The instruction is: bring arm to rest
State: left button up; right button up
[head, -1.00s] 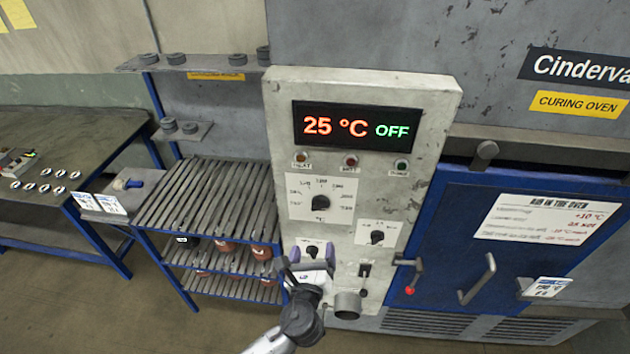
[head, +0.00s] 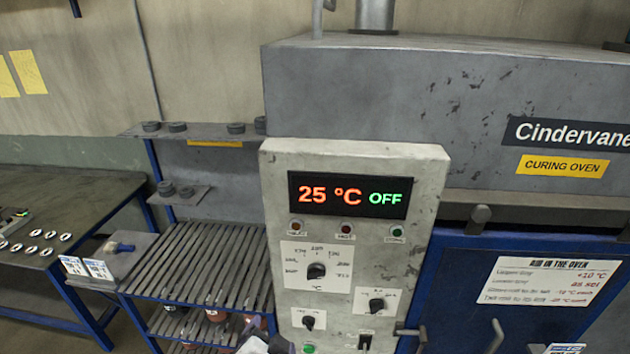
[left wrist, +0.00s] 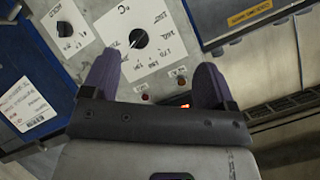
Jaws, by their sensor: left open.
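My left gripper (head: 266,344) shows only in part at the bottom edge of the head view, in front of the lower left of the control panel (head: 410,235). In the left wrist view its two purple fingers (left wrist: 157,62) are spread apart with nothing between them. Beyond them is the panel face with a black dial (left wrist: 138,38); the fingers look apart from it. The display (head: 350,195) reads 25 °C OFF. My right gripper is in neither view.
The curing oven's blue door (head: 465,285) is to the right, with a handle (head: 495,335). A slatted rack (head: 200,265) with reddish-brown items on its lower shelf stands left of the panel. A dark table (head: 70,225) is at the far left.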

pick_arm(q)
jog(key=s+a+f+n+g, duration=0.2)
jog(key=s+f, duration=0.4)
jog(key=s, duration=0.4)
jog(key=s+a+f+n+g, duration=0.2)
jog(key=s+a+f+g, duration=0.2)
jog(key=s, duration=0.7)
jog(key=s+a+f+n+g, duration=0.2)
jog(key=s+a+f, duration=0.5)
jog(key=s, duration=0.3)
jog(key=shift+s+f+g+p, duration=0.35)
jog(key=shift+f+g+p, duration=0.1)
jog(key=shift+f, duration=0.3)
